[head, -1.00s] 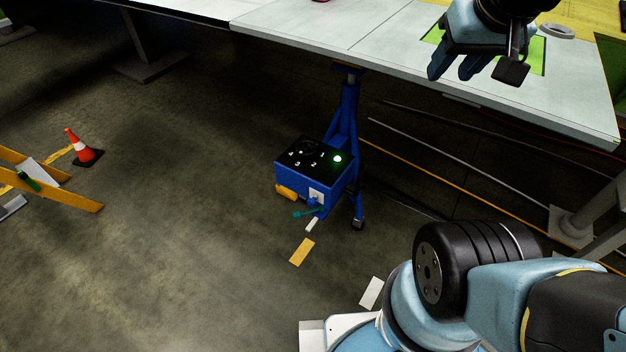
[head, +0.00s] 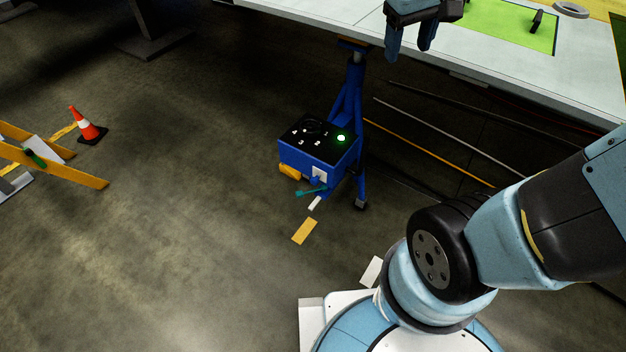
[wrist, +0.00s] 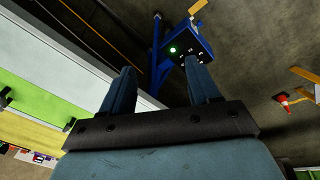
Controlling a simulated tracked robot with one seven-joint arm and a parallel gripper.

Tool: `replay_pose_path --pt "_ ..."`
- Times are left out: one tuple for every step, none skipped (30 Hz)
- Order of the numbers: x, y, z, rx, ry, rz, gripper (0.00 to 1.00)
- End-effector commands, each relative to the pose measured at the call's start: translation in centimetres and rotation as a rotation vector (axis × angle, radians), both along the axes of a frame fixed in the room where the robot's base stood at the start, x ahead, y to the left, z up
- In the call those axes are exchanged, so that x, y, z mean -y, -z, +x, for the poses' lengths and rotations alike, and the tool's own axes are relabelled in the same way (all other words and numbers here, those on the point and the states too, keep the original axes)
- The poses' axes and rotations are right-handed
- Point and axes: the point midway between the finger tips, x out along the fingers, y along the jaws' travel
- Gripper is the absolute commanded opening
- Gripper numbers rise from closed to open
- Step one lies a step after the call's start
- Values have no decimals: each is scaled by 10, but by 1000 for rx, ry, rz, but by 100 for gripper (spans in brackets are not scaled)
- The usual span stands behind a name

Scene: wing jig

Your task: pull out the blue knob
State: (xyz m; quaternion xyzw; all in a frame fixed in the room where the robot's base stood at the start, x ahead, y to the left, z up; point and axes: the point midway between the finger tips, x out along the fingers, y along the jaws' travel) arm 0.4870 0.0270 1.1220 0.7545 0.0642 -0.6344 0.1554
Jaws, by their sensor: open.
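A blue box (head: 308,165) with a black top panel is mounted on a blue stand under the table edge. The panel has a lit green-white light and white numerals. On the box's front is a small white plate (head: 321,172) with a small blue part, likely the blue knob (head: 316,179), too small to make out clearly. My gripper (head: 409,52) is open and empty, fingers pointing down at the table's front edge, above and right of the box.
A yellow part (head: 290,171) and a teal handle (head: 312,191) are also on the box's front. The white table (head: 480,60) is above right. Rods lie right of the stand. A cone (head: 86,126) and yellow frame (head: 60,170) stand left. Floor before the box is mostly clear.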

Motion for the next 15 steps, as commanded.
replay_pose_path --pt "-7 9 10 -33 -30 -23 61" --pt "-9 14 14 -49 -47 -38 61" --pt "-13 20 21 -71 -70 -57 61" --pt "-17 25 26 -86 -86 -71 61" --pt "-20 30 31 -101 -104 -88 61" --pt "-25 37 37 -122 -127 -107 61" --pt "-28 42 41 -138 -144 -123 61" --pt "-32 48 46 -152 -162 -140 61" --pt "-37 55 52 -172 -186 -161 61" --pt "-41 61 56 -186 -204 -178 61" --pt "-45 67 60 -201 -222 -194 61" --pt "-50 74 65 -220 -244 -217 61" --pt "-54 81 69 -235 -263 -234 61" --pt "-58 87 72 -250 -279 -252 61" --pt "-64 96 77 -268 -305 -276 61"
